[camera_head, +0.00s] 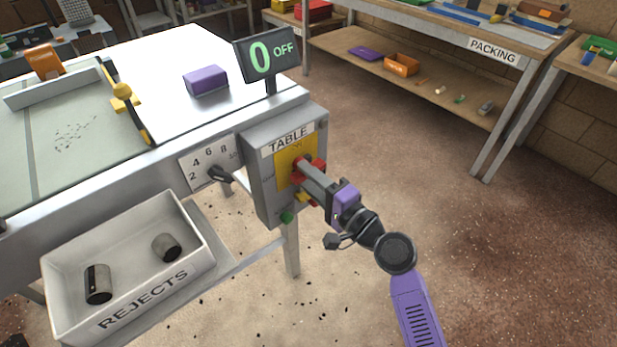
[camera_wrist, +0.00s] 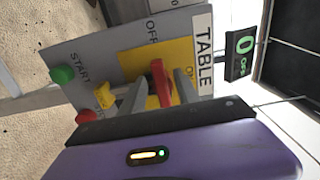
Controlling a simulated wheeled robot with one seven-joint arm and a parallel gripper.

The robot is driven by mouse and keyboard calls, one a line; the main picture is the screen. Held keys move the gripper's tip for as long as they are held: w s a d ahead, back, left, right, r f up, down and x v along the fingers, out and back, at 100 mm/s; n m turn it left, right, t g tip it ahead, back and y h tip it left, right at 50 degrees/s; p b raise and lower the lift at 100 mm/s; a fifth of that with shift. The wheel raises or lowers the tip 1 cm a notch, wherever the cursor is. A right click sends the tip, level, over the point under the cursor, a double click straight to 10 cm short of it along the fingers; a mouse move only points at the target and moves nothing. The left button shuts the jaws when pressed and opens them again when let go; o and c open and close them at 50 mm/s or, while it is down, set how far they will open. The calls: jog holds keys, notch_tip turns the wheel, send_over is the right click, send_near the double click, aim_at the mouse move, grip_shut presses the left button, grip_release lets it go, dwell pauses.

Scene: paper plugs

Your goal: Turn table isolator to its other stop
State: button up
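The table isolator is a red handle (camera_head: 309,166) on a yellow plate (camera_head: 287,172) on the grey TABLE box (camera_head: 262,185). In the wrist view the red handle (camera_wrist: 161,84) stands between my two fingers, and the plate carries OFF and ON labels. The handle appears to lie level, toward the OFF label. My gripper (camera_head: 310,178) is at the box front, its fingers on either side of the handle. In the wrist view my gripper (camera_wrist: 160,92) looks open, with a small gap beside the handle; contact is unclear. The display (camera_head: 267,56) reads 0 OFF.
A green START button (camera_wrist: 62,74), a yellow part (camera_wrist: 104,95) and a red button (camera_wrist: 88,117) sit close beside the isolator. A numbered dial (camera_head: 219,173) is left of the box. A REJECTS bin (camera_head: 150,300) hangs below. Floor to the right is clear.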

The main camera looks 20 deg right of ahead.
jog(key=shift+s, duration=0.1)
jog(key=v, duration=0.7)
jog(key=shift+s, duration=0.3)
jog(key=shift+d, duration=0.1)
jog(key=s+d+r+n+h+p, duration=0.1)
jog(key=s+d+n+h, duration=0.25)
jog(key=s, duration=0.25)
jog(key=s+d+r+n+h+p, duration=0.1)
jog(key=s+d+n+h+p, duration=0.1)
jog(key=s+h, duration=0.25)
jog(key=s+a+r+n+p, duration=0.2)
jog(key=s+n, duration=0.1)
jog(key=s, duration=0.5)
jog(key=s+a+r+n+g+y+p, duration=0.1)
jog(key=s+a+r+n+p, duration=0.1)
jog(key=s, duration=0.6)
jog(key=s+a+r+n+g+y+p, duration=0.1)
jog(key=s+a+r+n+p, duration=0.1)
jog(key=s, duration=0.6)
jog(key=shift+s+a+r+n+p, duration=0.15)
jog(key=shift+a+r+n+p, duration=0.25)
jog(key=shift+r+n, duration=0.45)
